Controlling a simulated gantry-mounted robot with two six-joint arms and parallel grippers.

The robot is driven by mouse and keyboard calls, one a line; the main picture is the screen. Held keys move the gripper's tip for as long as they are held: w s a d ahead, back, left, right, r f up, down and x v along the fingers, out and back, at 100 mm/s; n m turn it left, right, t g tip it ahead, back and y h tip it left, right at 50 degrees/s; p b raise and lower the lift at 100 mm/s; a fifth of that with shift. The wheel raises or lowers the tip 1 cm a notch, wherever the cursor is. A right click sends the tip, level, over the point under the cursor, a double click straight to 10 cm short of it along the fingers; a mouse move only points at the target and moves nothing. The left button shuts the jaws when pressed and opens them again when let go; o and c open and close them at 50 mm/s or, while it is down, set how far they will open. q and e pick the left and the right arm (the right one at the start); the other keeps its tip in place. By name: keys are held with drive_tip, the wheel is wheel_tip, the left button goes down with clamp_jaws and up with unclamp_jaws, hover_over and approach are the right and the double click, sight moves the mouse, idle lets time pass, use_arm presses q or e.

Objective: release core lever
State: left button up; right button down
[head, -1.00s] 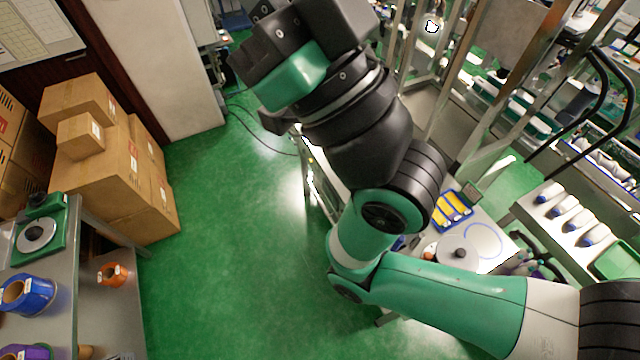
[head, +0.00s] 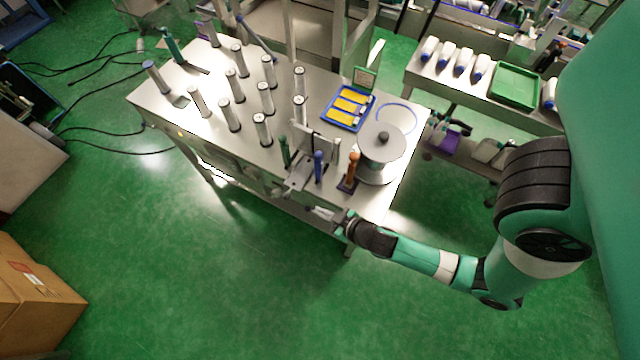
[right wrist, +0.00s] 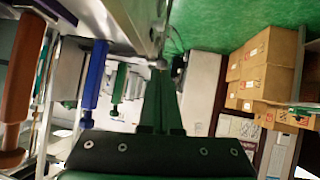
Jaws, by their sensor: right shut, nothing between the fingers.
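Three handled levers stand at the front edge of the steel table: a green lever (head: 285,152), a blue lever (head: 319,166) and a brown lever (head: 351,170). I cannot tell which one is the core lever. In the right wrist view the brown lever (right wrist: 20,85), blue lever (right wrist: 94,75) and green lever (right wrist: 118,86) are left of the fingers. My right gripper (head: 316,212) is just in front of the table's front edge, below the levers. Its fingers (right wrist: 162,105) are shut with nothing between them, apart from the levers. My left gripper is out of view.
The steel table (head: 205,122) holds several upright rolls (head: 262,130), a blue tray (head: 350,108) with yellow pieces, and a grey drum (head: 380,150) right of the levers. A side bench (head: 470,95) stands at the right. The green floor before the table is clear.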

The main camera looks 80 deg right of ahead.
drive_tip(key=s+f+g+b, duration=0.2)
drive_tip(key=s+f, duration=0.4)
drive_tip(key=f, duration=0.1)
drive_tip(key=b, duration=0.3)
approach(309, 210)
drive_tip(key=shift+m, duration=0.3)
drive_tip(key=x, duration=0.7)
drive_tip(key=shift+s, duration=0.15)
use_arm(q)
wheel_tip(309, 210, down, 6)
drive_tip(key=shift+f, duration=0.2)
